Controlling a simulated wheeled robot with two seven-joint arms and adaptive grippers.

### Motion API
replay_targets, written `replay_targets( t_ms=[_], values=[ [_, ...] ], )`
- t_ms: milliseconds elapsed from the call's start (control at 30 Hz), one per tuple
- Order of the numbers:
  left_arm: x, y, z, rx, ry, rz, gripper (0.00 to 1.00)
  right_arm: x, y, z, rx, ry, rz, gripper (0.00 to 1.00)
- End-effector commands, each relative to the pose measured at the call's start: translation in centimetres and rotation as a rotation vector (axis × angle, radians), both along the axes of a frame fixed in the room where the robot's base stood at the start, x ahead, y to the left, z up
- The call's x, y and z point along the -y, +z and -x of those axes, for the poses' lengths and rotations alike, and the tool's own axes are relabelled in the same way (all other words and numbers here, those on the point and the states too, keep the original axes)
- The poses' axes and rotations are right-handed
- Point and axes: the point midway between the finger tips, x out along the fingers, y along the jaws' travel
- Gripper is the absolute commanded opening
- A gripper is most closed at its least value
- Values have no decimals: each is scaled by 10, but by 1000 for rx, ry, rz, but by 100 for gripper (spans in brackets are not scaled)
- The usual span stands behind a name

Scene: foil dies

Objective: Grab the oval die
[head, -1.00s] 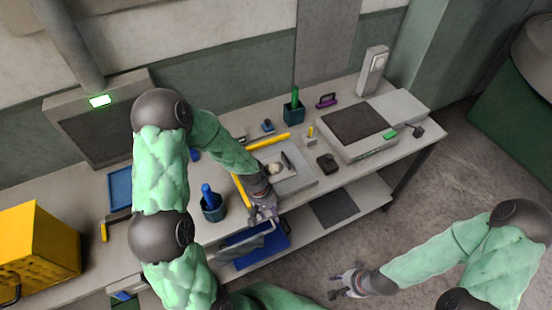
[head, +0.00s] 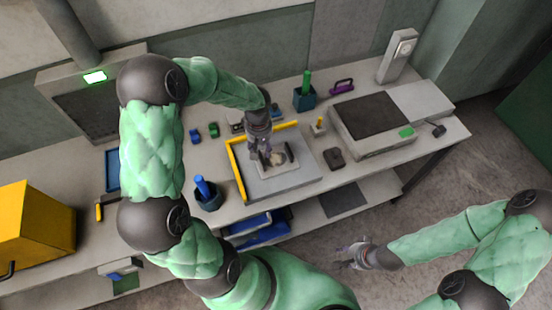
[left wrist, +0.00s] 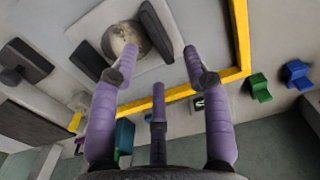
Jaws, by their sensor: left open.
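I cannot tell for sure which piece is the oval die. A round, mottled pale piece (head: 277,158) lies on a small light plate (head: 283,171) on the grey board; it shows in the left wrist view (left wrist: 124,36) between dark blocks (left wrist: 157,27). A green block (head: 213,130) and a blue block (head: 194,136) stand left of the board; both appear in the left wrist view, green (left wrist: 260,86) and blue (left wrist: 298,74). My left gripper (head: 263,156) is open and empty over the plate, fingers apart (left wrist: 157,62). My right gripper (head: 346,257) looks open and empty, away from the bench.
Yellow strips (head: 237,172) edge the board. A dark cup with a blue handle (head: 208,198) stands front left; a teal cup (head: 304,98) stands behind. A dark block (head: 333,157) and a flat machine (head: 372,125) are right. A yellow box (head: 30,228) is far left.

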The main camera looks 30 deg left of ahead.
Motion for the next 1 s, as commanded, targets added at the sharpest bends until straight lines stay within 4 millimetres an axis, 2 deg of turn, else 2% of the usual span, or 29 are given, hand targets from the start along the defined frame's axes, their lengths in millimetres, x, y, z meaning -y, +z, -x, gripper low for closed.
replay_targets(
  t_ms=[233,533,800,967,1000],
  values=[
    [2,-13,1,0,-1,0,48,0,-1,0,1,0,0,40],
    [8,-52,5,-1,-1,2,48,0,-6,0,1,0,0,40],
    [8,-55,4,2,-1,1,48,0,-5,0,1,0,0,40],
    [8,-55,4,2,-1,1,3,0,-5,0,1,0,0,40],
    [8,-55,4,2,-1,1,0,0,-5,0,1,0,0,40]
  ],
)
